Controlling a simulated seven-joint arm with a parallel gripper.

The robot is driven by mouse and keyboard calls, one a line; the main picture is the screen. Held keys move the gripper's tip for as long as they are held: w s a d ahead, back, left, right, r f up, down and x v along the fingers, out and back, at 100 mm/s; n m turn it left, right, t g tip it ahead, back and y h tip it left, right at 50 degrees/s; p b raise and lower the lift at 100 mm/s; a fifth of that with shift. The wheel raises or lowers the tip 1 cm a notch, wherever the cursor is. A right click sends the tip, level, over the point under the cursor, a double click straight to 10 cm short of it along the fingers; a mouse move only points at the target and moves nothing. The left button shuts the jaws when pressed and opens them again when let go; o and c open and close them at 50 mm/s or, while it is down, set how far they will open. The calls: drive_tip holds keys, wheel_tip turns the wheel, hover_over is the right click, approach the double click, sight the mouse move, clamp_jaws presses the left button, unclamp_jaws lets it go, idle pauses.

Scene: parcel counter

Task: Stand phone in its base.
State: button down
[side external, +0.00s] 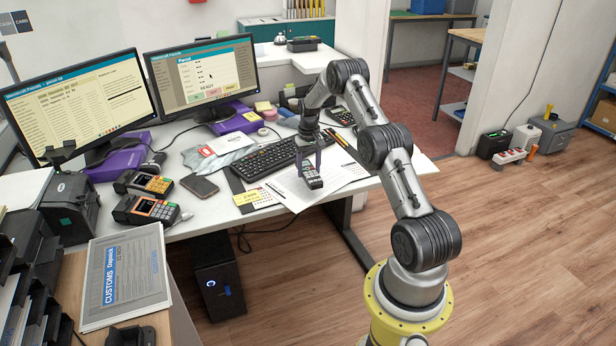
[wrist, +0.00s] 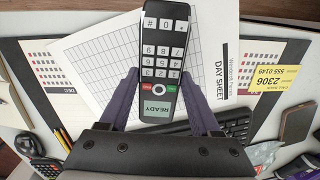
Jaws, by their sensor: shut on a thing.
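The phone is a dark cordless handset (side external: 311,178) with a keypad and a small screen. My gripper (side external: 309,163) points down with its purple fingers shut on the handset's sides. In the wrist view the handset (wrist: 163,55) lies between the two fingers (wrist: 160,75), its READY screen toward my wrist and its keypad facing the camera. It is over the printed day sheet; I cannot tell whether it touches the paper. I cannot clearly make out the phone's base; a dark object (side external: 290,90) behind my arm is too small to identify.
The day sheet (side external: 350,172) lies at the desk's front edge. A calculator (side external: 341,116) is behind. Two monitors (side external: 203,75) stand at the back.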

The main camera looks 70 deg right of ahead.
sight(308, 169)
drive_tip(key=shift+w+d+f, duration=0.15)
drive_tip(key=shift+d+f, duration=0.05)
drive_tip(key=shift+f, duration=0.75)
drive_tip(key=shift+w+d+f, duration=0.15)
drive_tip(key=shift+f, duration=0.8)
drive_tip(key=shift+f, duration=0.2)
drive_tip(key=shift+c, duration=0.5)
unclamp_jaws()
